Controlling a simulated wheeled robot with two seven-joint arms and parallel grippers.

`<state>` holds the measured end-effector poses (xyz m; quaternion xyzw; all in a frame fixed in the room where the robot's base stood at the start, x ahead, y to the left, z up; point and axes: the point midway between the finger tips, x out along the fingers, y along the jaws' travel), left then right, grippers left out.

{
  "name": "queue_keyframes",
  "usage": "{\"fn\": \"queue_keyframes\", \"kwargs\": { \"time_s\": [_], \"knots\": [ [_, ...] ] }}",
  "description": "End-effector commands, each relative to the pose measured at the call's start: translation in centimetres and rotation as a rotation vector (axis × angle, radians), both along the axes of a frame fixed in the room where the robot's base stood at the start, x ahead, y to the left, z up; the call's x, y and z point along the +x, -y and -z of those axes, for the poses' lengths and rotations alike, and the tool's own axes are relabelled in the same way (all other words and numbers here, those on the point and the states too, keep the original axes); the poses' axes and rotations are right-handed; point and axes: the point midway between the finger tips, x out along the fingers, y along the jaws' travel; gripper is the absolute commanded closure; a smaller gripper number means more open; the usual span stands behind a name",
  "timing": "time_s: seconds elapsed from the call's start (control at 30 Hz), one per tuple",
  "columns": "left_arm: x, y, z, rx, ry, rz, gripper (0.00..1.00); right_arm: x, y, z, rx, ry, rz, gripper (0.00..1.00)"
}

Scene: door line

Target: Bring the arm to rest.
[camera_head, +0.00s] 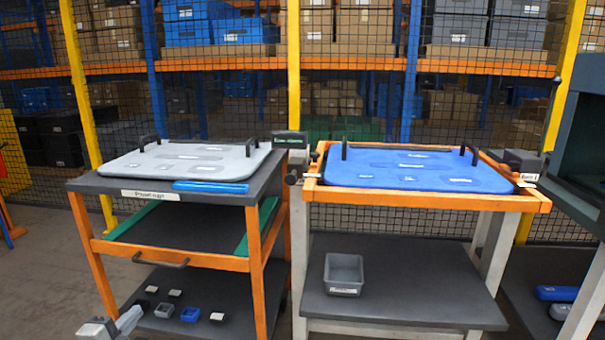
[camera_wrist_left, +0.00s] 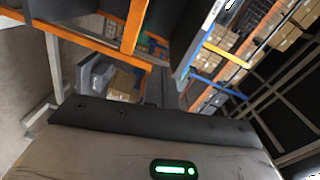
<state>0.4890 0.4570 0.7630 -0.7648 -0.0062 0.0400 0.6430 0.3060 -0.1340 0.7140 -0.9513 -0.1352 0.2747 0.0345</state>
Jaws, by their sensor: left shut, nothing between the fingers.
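My left gripper (camera_head: 112,326) shows only partly at the bottom left edge of the head view. It is a small grey and dark shape in front of the orange trolley's lower shelf. It is shut and holds nothing. It appears clear of the trolley, though the exact distance is hard to tell. My right gripper is not in view. The left wrist view is tilted and shows no clear fingertips; a grey surface with a green light fills its lower part.
An orange trolley (camera_head: 92,248) carries a grey panel (camera_head: 165,163) and a blue strip. Beside it, an orange-framed stand (camera_head: 420,201) holds a blue panel (camera_head: 440,180); a grey bin (camera_head: 343,272) sits on its lower shelf. Mesh fencing and racking stand behind. Floor shows at left.

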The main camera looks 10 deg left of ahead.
Motion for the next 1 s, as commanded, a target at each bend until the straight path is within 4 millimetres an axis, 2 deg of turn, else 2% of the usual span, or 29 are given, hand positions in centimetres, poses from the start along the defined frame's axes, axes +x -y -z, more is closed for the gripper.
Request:
{"fn": "queue_keyframes", "kwargs": {
  "time_s": [0.27,0.37,0.47,0.5,0.6,0.7,0.83,1.0],
  "knots": [
    [-3.4,7.8,3.1,-0.325,-0.103,-0.015,1.0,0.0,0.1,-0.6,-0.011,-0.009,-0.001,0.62],
    [-5.4,11.6,4.2,-0.487,-0.162,-0.032,1.0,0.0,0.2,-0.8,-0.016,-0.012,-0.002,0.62],
    [-8.4,16.7,5.1,-0.705,-0.254,-0.059,1.0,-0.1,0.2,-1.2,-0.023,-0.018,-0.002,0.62],
    [-9.9,19.0,5.3,-0.804,-0.298,-0.073,1.0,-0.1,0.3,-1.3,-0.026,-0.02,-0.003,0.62],
    [-13.4,24.4,5.1,-1.043,-0.413,-0.116,1.0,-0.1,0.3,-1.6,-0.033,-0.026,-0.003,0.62],
    [-16.1,28.3,4.3,-1.222,-0.506,-0.152,1.0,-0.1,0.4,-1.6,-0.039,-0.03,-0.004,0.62],
    [-18.0,31.2,3.5,-1.352,-0.58,-0.179,1.0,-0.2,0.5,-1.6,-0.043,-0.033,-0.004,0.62],
    [-18.5,32.0,3.3,-1.391,-0.602,-0.187,1.0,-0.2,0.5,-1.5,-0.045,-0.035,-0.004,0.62]
  ]
}}
